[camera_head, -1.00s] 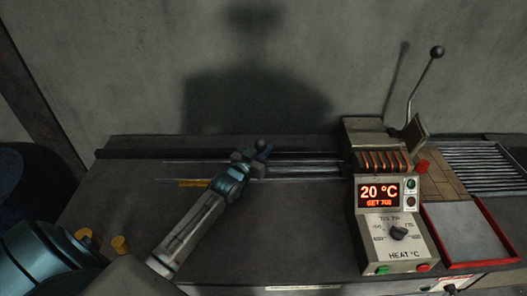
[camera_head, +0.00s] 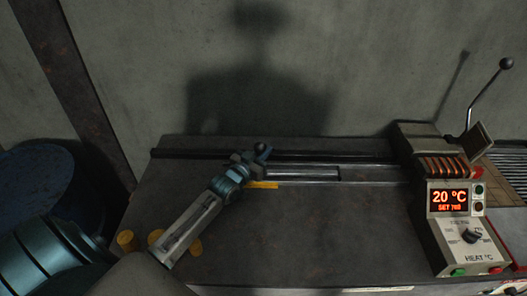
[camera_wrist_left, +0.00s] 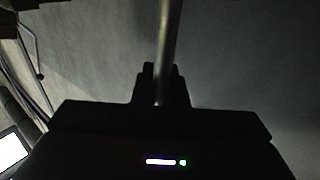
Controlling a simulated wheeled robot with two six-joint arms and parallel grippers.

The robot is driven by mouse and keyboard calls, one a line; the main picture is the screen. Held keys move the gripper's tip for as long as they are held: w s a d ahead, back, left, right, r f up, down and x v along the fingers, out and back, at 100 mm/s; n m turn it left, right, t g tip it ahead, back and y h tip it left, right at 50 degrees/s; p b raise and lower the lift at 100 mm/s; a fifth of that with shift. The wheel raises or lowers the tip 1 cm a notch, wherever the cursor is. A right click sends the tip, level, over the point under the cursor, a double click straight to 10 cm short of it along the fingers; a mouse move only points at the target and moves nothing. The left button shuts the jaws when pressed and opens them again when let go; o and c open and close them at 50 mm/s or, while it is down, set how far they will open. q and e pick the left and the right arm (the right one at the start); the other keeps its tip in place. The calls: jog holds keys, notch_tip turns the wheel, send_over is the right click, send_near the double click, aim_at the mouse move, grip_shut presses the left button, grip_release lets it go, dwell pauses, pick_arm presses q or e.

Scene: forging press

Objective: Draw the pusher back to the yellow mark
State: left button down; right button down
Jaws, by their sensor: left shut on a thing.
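The pusher's upright handle ends in a dark knob (camera_head: 262,147) just above my left gripper (camera_head: 250,160). The gripper is shut on this handle. In the left wrist view a bare metal rod (camera_wrist_left: 168,40) stands between the left fingers (camera_wrist_left: 160,88). The pusher's grey bar (camera_head: 305,172) lies along the bench to the right of the gripper, its right end apart from the heater. The yellow mark (camera_head: 264,185) is a short strip on the bench just in front of the handle. My gripper may hide its left part. My right gripper is out of view.
The heater (camera_head: 457,235) with orange-lit coils, a "20 °C" display and a lever (camera_head: 490,85) stands at the right. A dark rail (camera_head: 200,153) runs along the bench's back.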

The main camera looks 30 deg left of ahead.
pick_arm(q)
jog(key=shift+f, duration=0.1)
jog(key=c, duration=1.5)
grip_release()
jog(key=shift+o, duration=0.2)
jog(key=shift+s+p, duration=0.45)
jog(key=shift+s, duration=0.05)
jog(key=s+b, duration=0.5)
jog(key=s, duration=0.4)
jog(key=shift+s+a, duration=0.15)
jog(key=shift+s, duration=0.2)
